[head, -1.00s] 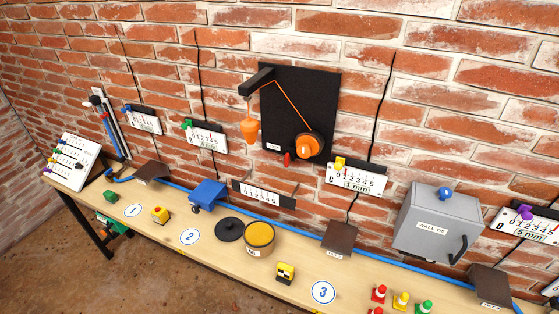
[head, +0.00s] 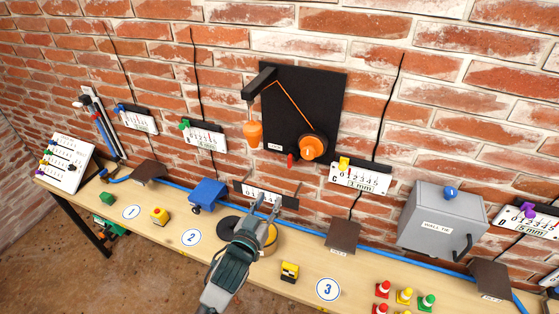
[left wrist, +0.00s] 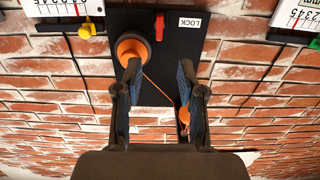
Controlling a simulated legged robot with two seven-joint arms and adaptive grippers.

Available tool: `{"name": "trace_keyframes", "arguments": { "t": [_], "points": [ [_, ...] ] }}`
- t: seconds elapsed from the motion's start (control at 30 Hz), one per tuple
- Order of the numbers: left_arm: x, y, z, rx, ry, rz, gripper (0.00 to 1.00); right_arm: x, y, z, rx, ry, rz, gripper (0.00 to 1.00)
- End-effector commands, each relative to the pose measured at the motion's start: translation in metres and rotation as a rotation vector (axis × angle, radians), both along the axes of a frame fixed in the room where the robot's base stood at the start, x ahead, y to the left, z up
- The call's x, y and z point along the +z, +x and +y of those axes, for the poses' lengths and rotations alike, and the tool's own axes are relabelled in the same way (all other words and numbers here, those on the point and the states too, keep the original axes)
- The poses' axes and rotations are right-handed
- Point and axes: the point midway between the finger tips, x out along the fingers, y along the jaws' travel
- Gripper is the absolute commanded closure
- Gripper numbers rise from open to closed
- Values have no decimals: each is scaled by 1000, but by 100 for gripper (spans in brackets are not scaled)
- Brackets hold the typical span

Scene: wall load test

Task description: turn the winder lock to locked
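The winder is a black board (head: 328,100) on the brick wall, with an orange drum (head: 313,147) at its lower right. A red lock lever (head: 290,160) sits at the board's bottom edge, beside the LOCK label (head: 274,146). The lever hangs downward in the head view. The left wrist view is inverted; the lever (left wrist: 159,27) and LOCK label (left wrist: 190,22) show at its top. My left gripper (head: 266,208) is open and empty, below the winder over the bench. In the left wrist view its fingers (left wrist: 160,76) are spread, with the lever beyond them, untouched. My right gripper is out of view.
An orange weight (head: 253,133) hangs by a cord left of the drum. Scale C (head: 360,178) with a yellow slider is close on the right. A low scale (head: 265,195) stands behind my gripper. A grey WALL TIE box (head: 442,222) is farther right.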

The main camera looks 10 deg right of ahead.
Motion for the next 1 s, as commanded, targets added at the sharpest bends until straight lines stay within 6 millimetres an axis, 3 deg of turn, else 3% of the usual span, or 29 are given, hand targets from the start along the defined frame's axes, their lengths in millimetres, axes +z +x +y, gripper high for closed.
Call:
{"name": "trace_keyframes", "arguments": {
  "t": [0.03,0.17,0.4,0.7,1.0],
  "points": [
    [9,-3,-3,-9,-4,-18,60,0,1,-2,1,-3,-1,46],
    [14,3,-8,-14,-7,-25,60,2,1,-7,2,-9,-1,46],
    [15,44,-36,-12,-6,-23,60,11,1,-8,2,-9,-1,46],
    [14,100,-76,-12,-5,-23,60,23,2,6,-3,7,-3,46],
    [12,133,-96,-12,-7,-23,60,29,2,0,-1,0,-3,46]
  ]
}}
